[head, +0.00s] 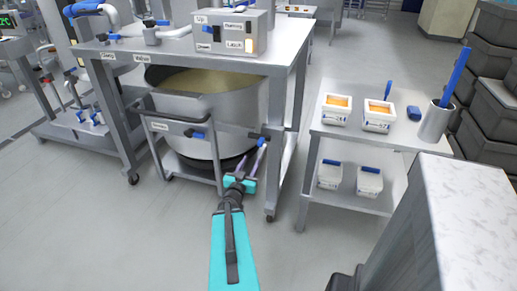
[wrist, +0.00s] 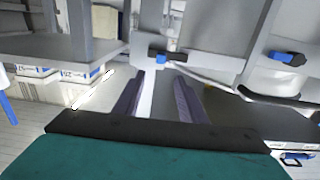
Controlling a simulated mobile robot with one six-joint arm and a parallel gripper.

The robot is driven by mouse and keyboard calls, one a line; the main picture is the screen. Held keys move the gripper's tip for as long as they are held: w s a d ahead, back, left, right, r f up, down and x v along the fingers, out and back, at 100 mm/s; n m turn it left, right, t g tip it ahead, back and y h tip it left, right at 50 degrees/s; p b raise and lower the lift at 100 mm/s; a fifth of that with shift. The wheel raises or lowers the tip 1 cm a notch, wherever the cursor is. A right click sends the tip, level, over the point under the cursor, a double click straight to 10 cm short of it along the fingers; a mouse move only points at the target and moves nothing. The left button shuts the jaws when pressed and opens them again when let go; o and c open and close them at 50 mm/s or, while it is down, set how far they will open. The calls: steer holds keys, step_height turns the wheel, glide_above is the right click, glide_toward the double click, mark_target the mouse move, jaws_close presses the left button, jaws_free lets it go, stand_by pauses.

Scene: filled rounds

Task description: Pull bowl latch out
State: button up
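The big steel bowl (head: 222,112) sits in a wheeled frame under the steel bench and holds a tan filling. A small latch (head: 259,140) with a blue handle and dark part is on the frame's right side. It also shows in the wrist view (wrist: 165,57), beyond the gap between my fingers. A second blue handle (head: 195,134) sits on the frame's front bar, also in the wrist view (wrist: 287,58). My gripper (head: 250,162) is low in front of the latch. In the wrist view its two dark fingers (wrist: 158,78) are apart with nothing held between them.
A bench post (head: 283,160) stands just right of my gripper. A control box (head: 228,32) sits on the bench top. A low shelf table (head: 395,133) with several white tubs is to the right. Grey floor (head: 110,230) is clear at front left.

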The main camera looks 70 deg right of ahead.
steer(key=shift+d+f+b, duration=0.15)
steer(key=shift+d+b, duration=0.15)
steer(key=shift+b, duration=0.3)
steer(key=b, duration=0.7)
glide_toward(260, 144)
steer(key=shift+d, duration=1.55)
steer(key=shift+w+d, duration=0.2)
steer(key=shift+d, duration=1.5)
steer(key=shift+w+d, duration=0.2)
steer(key=shift+d, duration=1.55)
